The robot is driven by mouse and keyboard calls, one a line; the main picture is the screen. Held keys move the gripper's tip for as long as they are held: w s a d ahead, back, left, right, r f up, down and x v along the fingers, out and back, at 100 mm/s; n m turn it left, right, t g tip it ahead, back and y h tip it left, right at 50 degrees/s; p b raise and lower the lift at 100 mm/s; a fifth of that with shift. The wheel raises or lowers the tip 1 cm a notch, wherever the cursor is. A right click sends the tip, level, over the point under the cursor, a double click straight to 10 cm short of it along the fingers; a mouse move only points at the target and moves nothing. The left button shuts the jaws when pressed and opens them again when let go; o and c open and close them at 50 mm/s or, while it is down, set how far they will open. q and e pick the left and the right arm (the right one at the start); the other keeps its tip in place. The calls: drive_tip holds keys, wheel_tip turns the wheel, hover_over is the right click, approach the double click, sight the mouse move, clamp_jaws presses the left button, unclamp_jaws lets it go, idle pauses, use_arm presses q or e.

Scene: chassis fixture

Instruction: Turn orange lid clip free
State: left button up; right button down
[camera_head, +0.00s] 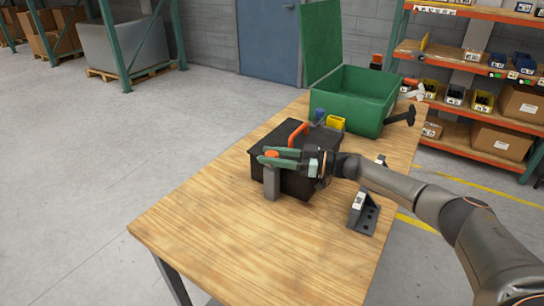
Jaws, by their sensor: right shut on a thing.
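A black box (293,184) with a dark lid stands on the wooden table. At its near left side a grey upright post (271,184) carries an orange clip (272,154) on top. My right gripper (273,157) reaches in from the right, with its green fingers lying level over the box. The fingers are shut on the orange clip and hide part of it. A second orange piece, a slanted bar (298,133), stands on the lid behind the fingers. My left gripper is not in view.
A green crate (365,112) with its lid raised stands behind the box. Blue (319,115) and yellow (336,122) bins sit between them. A dark bracket (363,213) stands right of the box, below my arm. The table's near left (205,232) is clear.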

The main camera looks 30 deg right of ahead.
drive_tip(key=shift+c, duration=2.1)
unclamp_jaws()
drive_tip(key=shift+a, duration=0.1)
drive_tip(key=v, duration=0.7)
drive_tip(key=shift+d+b, duration=0.2)
drive_tip(key=shift+b, duration=0.2)
drive_tip(key=shift+s, duration=0.15)
